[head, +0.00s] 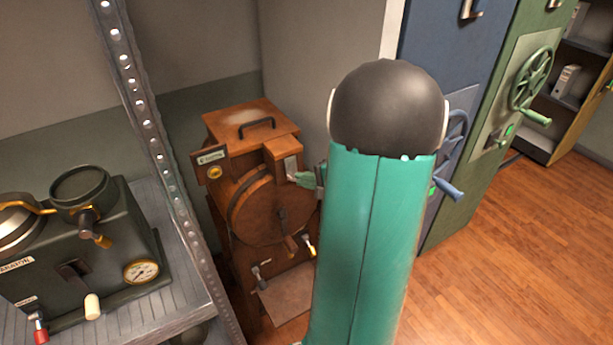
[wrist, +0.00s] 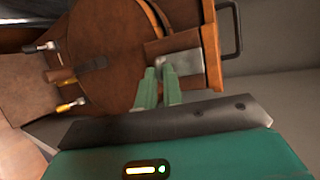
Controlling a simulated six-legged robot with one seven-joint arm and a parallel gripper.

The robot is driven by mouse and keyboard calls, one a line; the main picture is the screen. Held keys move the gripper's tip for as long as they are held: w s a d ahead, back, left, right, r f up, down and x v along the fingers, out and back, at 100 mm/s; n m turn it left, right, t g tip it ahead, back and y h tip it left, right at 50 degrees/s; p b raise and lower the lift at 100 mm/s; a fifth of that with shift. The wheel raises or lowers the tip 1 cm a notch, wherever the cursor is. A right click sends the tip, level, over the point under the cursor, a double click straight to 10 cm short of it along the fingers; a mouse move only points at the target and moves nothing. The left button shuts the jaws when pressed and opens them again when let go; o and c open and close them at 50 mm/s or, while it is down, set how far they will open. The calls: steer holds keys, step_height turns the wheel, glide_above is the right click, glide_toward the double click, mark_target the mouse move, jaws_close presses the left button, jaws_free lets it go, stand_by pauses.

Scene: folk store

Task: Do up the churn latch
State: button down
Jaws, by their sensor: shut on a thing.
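The wooden churn (head: 255,120) stands in the corner, a round wooden drum (head: 262,208) on its front. A pale metal latch plate (head: 291,167) sits on a wooden block at the churn's upper right. It also shows in the wrist view (wrist: 186,64). My gripper (head: 305,178) is at this plate, its green fingers close together. In the wrist view its fingertips (wrist: 159,72) meet the plate's near edge. The fingers are shut on what looks like the latch; the gripped part is mostly hidden between them. My green arm hides the churn's right side in the head view.
A metal shelf (head: 185,230) with a dark machine (head: 90,250) stands left of the churn, behind a perforated upright (head: 150,120). A blue cabinet (head: 445,60) and a green one (head: 485,110) with handwheels stand right. The wooden floor (head: 500,270) at right is clear.

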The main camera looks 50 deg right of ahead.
steer(key=shift+w+f+n+t, duration=0.4)
steer(key=shift+f+t, duration=0.3)
steer(key=shift+t, duration=0.3)
steer(key=c, duration=1.5)
jaws_free()
steer(key=shift+w, duration=0.1)
steer(key=shift+c, duration=0.2)
steer(key=s+d+r, duration=0.1)
steer(key=s+r, duration=0.1)
steer(key=s, duration=1.1)
steer(key=shift+s+d+r, duration=0.15)
steer(key=shift+s+r, duration=0.05)
steer(key=shift+s, duration=0.15)
